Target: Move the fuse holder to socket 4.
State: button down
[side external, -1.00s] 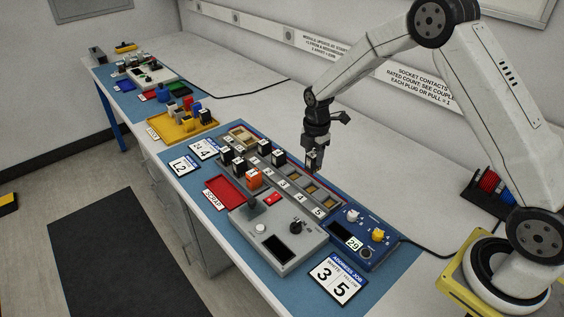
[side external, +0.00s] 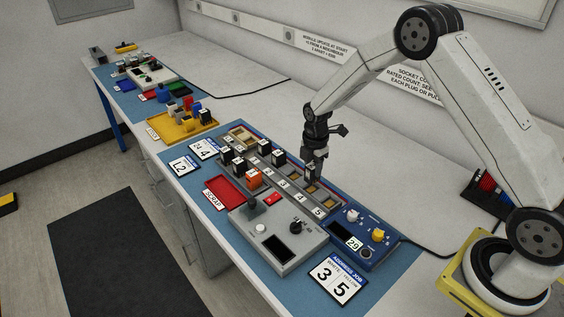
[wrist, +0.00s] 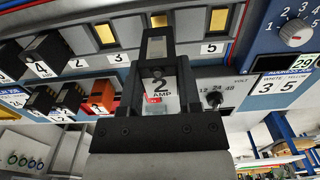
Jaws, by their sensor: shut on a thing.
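My gripper (side external: 315,165) is shut on a dark fuse holder, whose white face reading "2 AMP" (wrist: 158,85) shows between the fingers in the wrist view. In the side view the gripper points down over the row of numbered sockets, around socket 4. In the wrist view the held holder lines up with the yellow-lit opening of socket 4 (wrist: 160,20) and hides its number plate. Socket 5 (wrist: 218,18) and socket 3 (wrist: 105,33) are empty on either side. I cannot tell whether the holder's lower end touches the socket.
Other black holders (side external: 278,158) and an orange one (side external: 254,178) stand in the rack to the left. A red scrap tray (side external: 225,190), a grey box with a lever (side external: 275,242) and a blue panel with knobs (side external: 365,240) lie close by.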

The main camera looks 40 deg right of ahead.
jog(key=shift+f, duration=1.3)
jog(key=shift+f, duration=0.85)
dwell(1.6)
grip_release()
dwell(0.4)
jog(key=shift+r, duration=0.2)
jog(key=shift+r, duration=3.55)
